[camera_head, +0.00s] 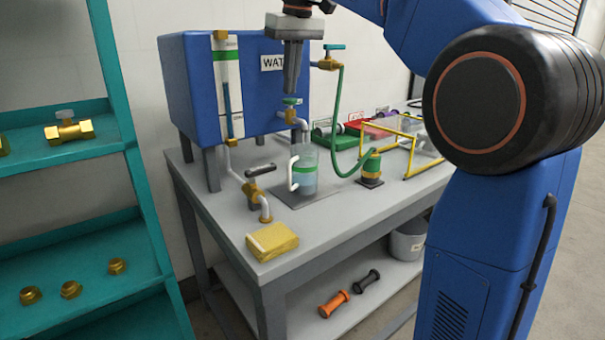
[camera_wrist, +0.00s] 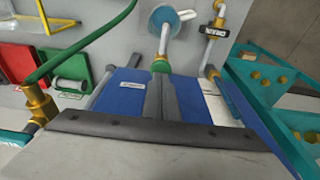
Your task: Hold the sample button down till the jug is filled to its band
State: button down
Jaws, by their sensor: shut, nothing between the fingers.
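The clear jug (camera_head: 309,181) stands on a dark plate under a bent spout on the bench, its white handle to the left. It has a green band (camera_head: 306,168); pale blue water shows in its lower part, with its surface near or just below the band. The sample button (camera_head: 292,101) is a green cap above the spout. My gripper (camera_head: 290,92) is shut and empty, pointing down with its fingertips at the button, apparently touching it. In the wrist view the fingertips (camera_wrist: 159,74) meet the green cap (camera_wrist: 160,67), and the jug (camera_wrist: 163,20) shows beyond. Whether the button is pressed in is unclear.
The blue water tank (camera_head: 185,92) with its level gauge (camera_head: 228,88) stands behind. A brass drain valve (camera_head: 251,190), a yellow sponge (camera_head: 272,241), a green hose (camera_head: 338,130) and a yellow frame (camera_head: 411,145) are around the jug. Teal shelves (camera_head: 135,190) stand left.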

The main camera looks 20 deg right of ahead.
jog(key=shift+x, duration=0.85)
dwell(1.1)
jog(key=shift+s+r, duration=0.1)
dwell(1.4)
jog(key=shift+r, duration=0.75)
jog(key=shift+x, duration=0.8)
dwell(0.3)
jog(key=shift+v, duration=0.8)
jog(key=shift+r, duration=0.1)
jog(key=shift+w+v, duration=0.15)
jog(key=shift+v, duration=0.6)
jog(key=shift+w+v, duration=0.15)
jog(key=shift+v, duration=1.5)
jog(key=shift+w+a, duration=0.1)
